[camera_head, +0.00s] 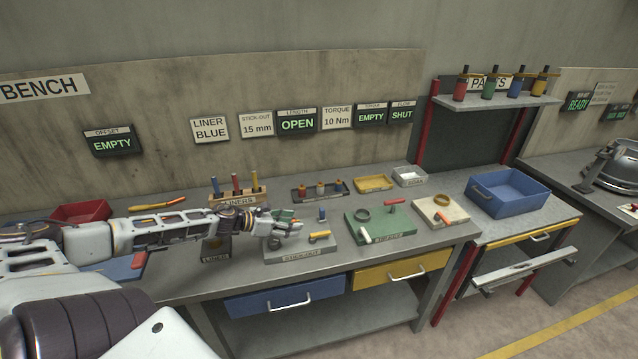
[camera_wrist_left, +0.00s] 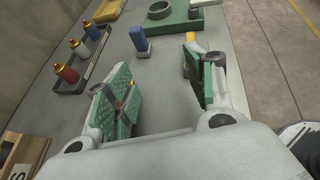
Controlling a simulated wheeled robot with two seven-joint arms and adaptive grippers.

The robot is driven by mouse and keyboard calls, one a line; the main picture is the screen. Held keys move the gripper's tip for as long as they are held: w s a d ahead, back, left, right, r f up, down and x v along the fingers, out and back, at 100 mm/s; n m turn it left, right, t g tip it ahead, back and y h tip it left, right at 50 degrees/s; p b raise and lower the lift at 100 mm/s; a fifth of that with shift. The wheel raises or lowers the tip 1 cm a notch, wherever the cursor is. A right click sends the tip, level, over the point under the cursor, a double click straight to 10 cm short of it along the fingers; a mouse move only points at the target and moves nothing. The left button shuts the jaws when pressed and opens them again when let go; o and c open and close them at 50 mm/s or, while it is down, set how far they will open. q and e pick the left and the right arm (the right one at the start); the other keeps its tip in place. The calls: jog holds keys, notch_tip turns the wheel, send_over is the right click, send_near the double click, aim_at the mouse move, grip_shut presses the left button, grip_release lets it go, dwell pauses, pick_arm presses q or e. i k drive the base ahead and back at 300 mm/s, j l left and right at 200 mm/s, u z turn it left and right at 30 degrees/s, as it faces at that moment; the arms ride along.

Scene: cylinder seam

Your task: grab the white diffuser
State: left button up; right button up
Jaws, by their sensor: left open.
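A small dark tray (camera_head: 322,196) at the back of the bench holds several brass-topped cylinders in a row. My right gripper is not in view.
A blue peg (camera_wrist_left: 141,41) stands beyond my fingers. The liner rack (camera_head: 237,196) stands behind my left arm.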

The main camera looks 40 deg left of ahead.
aim_at(320, 185)
jog(key=i+j, duration=0.65)
jog(key=j, duration=0.2)
